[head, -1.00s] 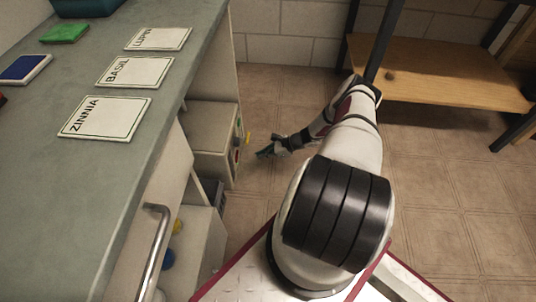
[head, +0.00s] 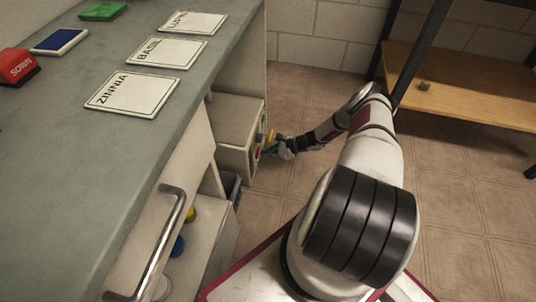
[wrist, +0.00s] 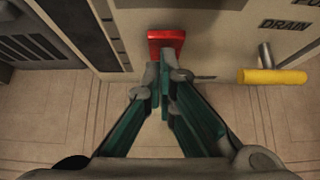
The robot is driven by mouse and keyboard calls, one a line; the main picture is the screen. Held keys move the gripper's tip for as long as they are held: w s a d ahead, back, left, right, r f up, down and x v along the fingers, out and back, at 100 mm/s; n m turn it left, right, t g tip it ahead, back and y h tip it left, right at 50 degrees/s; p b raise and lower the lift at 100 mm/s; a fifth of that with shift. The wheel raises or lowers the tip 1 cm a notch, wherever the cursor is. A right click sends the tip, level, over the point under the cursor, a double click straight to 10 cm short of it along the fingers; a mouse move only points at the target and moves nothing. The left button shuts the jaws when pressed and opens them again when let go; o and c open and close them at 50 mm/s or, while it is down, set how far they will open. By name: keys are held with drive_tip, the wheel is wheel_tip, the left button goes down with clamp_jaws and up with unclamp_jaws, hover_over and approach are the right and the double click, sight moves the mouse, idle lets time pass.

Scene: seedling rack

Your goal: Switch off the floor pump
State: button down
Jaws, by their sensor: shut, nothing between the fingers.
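The floor pump (head: 234,120) is a pale box low beside the bench in the head view, with coloured controls on its right-hand face. In the wrist view a red square button (wrist: 166,42) projects from its panel (wrist: 215,45). A yellow-handled lever (wrist: 272,76) sits to the right, under the word DRAIN. My gripper (wrist: 159,74) is shut and empty, its fingertips right at the lower edge of the red button; I cannot tell whether they touch it. In the head view my gripper (head: 272,150) is close against the control face.
The green-topped bench (head: 75,150) with cards labelled ZINNIA (head: 133,95), BASIL and LUPIN runs along the left. A bench door handle (head: 165,235) sticks out near my base. A wooden shelf (head: 470,85) stands at the back right. The tiled floor between is clear.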

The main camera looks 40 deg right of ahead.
drive_tip(key=shift+w+a+r+g+h+p, duration=0.1)
drive_tip(key=shift+w+a+g+h+p, duration=0.15)
drive_tip(key=shift+g+h+p, duration=0.35)
drive_tip(key=shift+r, duration=0.1)
drive_tip(key=shift+r+p, duration=0.65)
drive_tip(key=shift+r, duration=0.1)
drive_tip(key=shift+d, duration=0.1)
